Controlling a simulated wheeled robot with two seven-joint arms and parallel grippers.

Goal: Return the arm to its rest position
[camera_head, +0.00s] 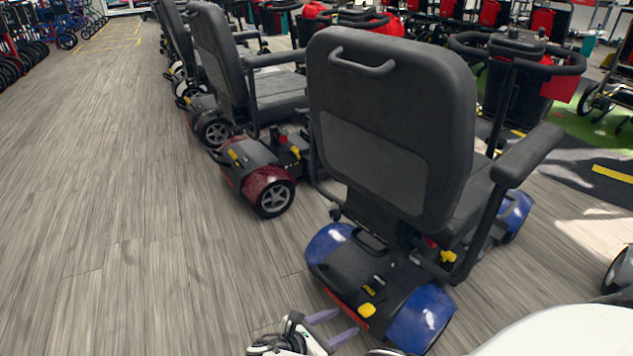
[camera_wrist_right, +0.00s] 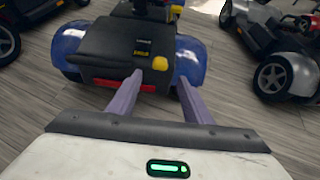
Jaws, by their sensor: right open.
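My right gripper (camera_head: 333,327) is at the bottom of the head view, with two purple fingers set apart and nothing between them. In the right wrist view its fingers (camera_wrist_right: 160,97) point at the rear of the blue scooter (camera_wrist_right: 115,48). My left gripper is not in view.
A red scooter (camera_head: 265,185) and more scooters stand in a row beyond. A silver scooter (camera_wrist_right: 275,65) is at the right in the wrist view. The wood floor (camera_head: 130,230) on the left is clear.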

